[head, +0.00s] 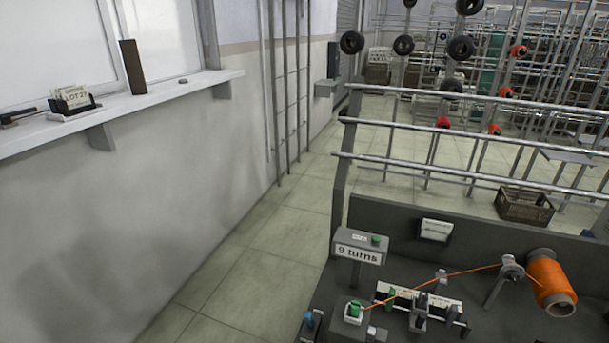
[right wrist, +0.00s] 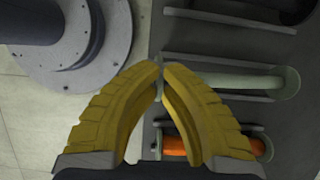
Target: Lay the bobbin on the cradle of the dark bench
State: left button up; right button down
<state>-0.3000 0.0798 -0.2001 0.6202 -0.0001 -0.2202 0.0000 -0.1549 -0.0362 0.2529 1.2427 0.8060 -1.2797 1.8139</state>
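In the right wrist view my right gripper (right wrist: 158,66) has its yellow fingertips together, with nothing visible between them. Beyond the fingers, a bobbin wound with orange thread (right wrist: 182,145) lies on its side on a dark surface, partly hidden by the right finger. A pale bare bobbin (right wrist: 228,82) lies above it in the picture, between grey bars. In the head view the dark bench (head: 470,238) fills the lower right. A winding fixture (head: 420,312) stands on it; I cannot tell which part is the cradle. Neither gripper shows in the head view.
On the bench are a "9 turns" sign (head: 357,252) and a large orange thread spool (head: 551,282), its thread running left across the fixture. Metal rails (head: 470,177) stand behind. A windowsill (head: 120,108) runs along the left wall. Floor (head: 255,270) is clear left of the bench.

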jog(key=s+a, duration=0.5)
jog(key=s, duration=0.8)
jog(key=shift+s, duration=0.4)
jog(key=shift+w, duration=0.15)
